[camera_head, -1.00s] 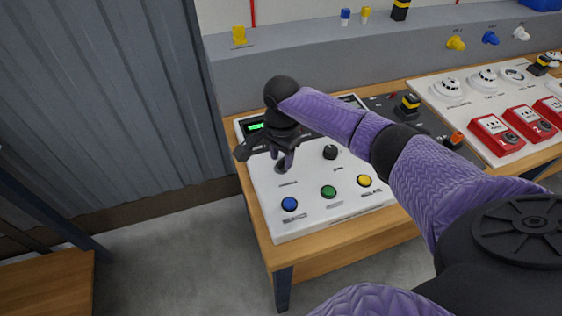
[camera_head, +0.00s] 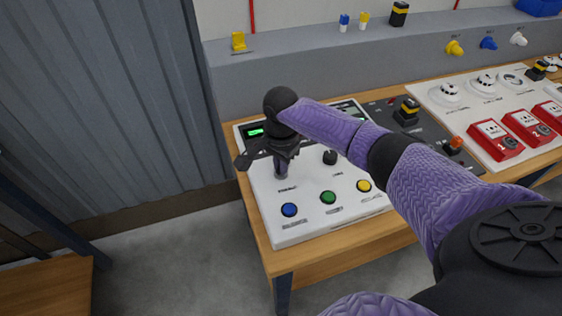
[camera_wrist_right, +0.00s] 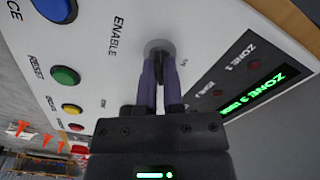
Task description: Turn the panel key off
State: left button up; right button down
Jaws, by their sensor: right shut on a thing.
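The white control panel (camera_head: 305,205) sits on the wooden bench in the head view. My right gripper (camera_head: 281,170) is over the panel's left part, pointing down at the panel key. In the right wrist view the panel key (camera_wrist_right: 158,52) stands in a round grey lock beside the word ENABLE. My right gripper (camera_wrist_right: 160,68) is shut on the key, one purple finger on each side. The gripper hides the key in the head view. My left gripper is not in view.
Blue (camera_head: 289,210), green (camera_head: 328,197) and yellow (camera_head: 364,185) buttons line the panel's front. A black knob (camera_head: 330,157) is right of the gripper. A lit green display (camera_head: 255,132) lies behind. Red call points (camera_head: 495,139) stand farther right.

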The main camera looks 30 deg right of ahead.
jog(key=shift+r+n+p, duration=0.3)
jog(key=shift+n+p, duration=0.8)
jog(key=shift+p, duration=1.1)
jog(key=shift+n+p, duration=0.35)
jog(key=shift+n, duration=0.05)
jog(key=shift+f+n+p, duration=0.2)
jog(key=shift+n+p, duration=0.1)
jog(key=shift+n, duration=0.6)
jog(key=n, duration=0.3)
jog(key=shift+n+p, duration=0.3)
jog(key=shift+p, duration=0.05)
jog(key=shift+f+n, duration=0.1)
jog(key=shift+n, duration=1.5)
